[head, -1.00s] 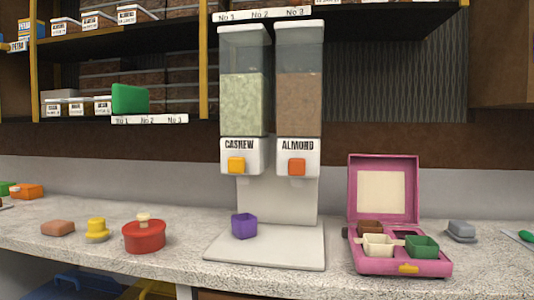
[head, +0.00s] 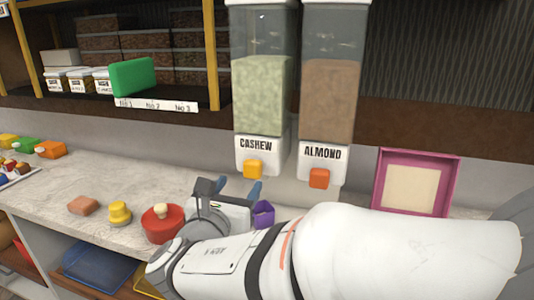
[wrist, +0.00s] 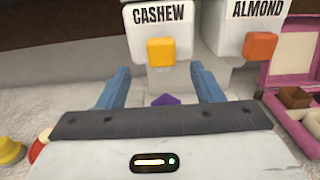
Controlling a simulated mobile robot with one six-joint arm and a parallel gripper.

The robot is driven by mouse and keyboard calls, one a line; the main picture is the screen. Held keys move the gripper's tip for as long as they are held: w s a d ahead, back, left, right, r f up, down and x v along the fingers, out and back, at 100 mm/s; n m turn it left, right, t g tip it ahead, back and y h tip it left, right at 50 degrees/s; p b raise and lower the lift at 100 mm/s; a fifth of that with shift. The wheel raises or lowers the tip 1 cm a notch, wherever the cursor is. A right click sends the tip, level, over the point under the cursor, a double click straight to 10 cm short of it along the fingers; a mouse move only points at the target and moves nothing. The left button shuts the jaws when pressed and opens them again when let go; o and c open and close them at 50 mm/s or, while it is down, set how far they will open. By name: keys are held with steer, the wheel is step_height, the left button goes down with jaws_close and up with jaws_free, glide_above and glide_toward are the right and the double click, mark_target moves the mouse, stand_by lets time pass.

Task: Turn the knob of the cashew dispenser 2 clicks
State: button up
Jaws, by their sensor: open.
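The cashew dispenser (head: 263,95) is a clear hopper of pale green pieces over a white base labelled CASHEW. Its yellow square knob (head: 253,169) sits on the front of the base, and the knob also shows in the wrist view (wrist: 161,52). My gripper (head: 232,188) is open and empty, below and in front of the knob. In the wrist view its blue fingers (wrist: 161,88) stand apart to the left and right of the knob's line. The fingers do not visibly touch the knob. A purple cup (head: 263,214) is below the knob, partly hidden by my gripper.
The almond dispenser (head: 329,100) with an orange knob (head: 319,178) stands close on the right. A pink open box (head: 375,190) is further right, partly behind my arm. A red pot (head: 160,226), yellow item (head: 119,212) and brown block (head: 82,205) lie to the left.

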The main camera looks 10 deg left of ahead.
mark_target(251, 172)
steer(key=w, duration=0.7)
steer(key=shift+w+d, duration=0.3)
steer(key=shift+d, duration=0.05)
steer(key=c, duration=1)
steer(key=shift+f+m+b, duration=0.2)
steer(key=shift+m+b, duration=0.1)
